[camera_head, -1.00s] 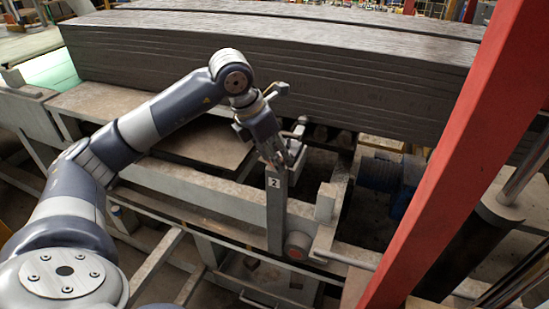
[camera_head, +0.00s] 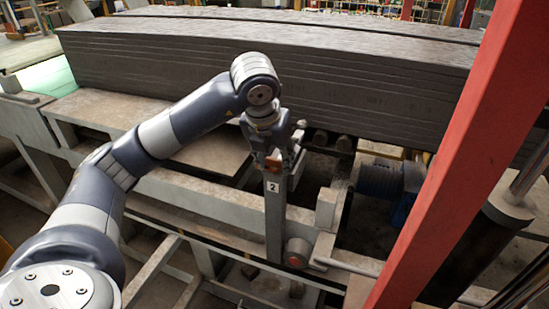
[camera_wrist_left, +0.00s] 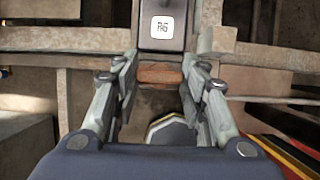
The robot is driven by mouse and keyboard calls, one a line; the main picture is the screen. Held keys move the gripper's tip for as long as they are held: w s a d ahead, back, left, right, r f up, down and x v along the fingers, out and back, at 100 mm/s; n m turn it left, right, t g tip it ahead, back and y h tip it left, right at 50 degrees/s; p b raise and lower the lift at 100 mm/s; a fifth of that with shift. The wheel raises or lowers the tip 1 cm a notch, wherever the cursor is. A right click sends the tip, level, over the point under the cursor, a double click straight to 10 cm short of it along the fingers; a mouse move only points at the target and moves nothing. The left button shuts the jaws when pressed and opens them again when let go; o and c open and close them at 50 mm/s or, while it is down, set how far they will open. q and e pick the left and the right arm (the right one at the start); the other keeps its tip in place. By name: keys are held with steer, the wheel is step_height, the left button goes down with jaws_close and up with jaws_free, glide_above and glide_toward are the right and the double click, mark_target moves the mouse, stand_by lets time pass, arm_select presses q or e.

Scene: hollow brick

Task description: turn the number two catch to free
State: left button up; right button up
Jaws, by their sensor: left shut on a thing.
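The number two catch (camera_head: 275,215) is a grey upright bar with a white label reading 2, standing at the front of the grey frame. A brown block (camera_wrist_left: 159,74) shows at the bar's end in the left wrist view, below a white label (camera_wrist_left: 163,27) whose marks I cannot read surely. My left gripper (camera_head: 273,166) is at the top of the bar, pointing down. In the left wrist view its fingers (camera_wrist_left: 160,82) are shut on the brown block, one on each side. My right gripper is not in view.
A stack of long grey boards (camera_head: 270,75) lies behind the arm. A red post (camera_head: 450,150) slants across the right. A round red-faced knob (camera_head: 297,252) sits at the bar's foot. A blue motor (camera_head: 385,180) stands to the right.

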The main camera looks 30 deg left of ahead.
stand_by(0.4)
arm_select(q)
steer(key=o, duration=1.1)
steer(key=shift+c, duration=0.2)
steer(key=shift+r, duration=0.1)
steer(key=v, duration=1.2)
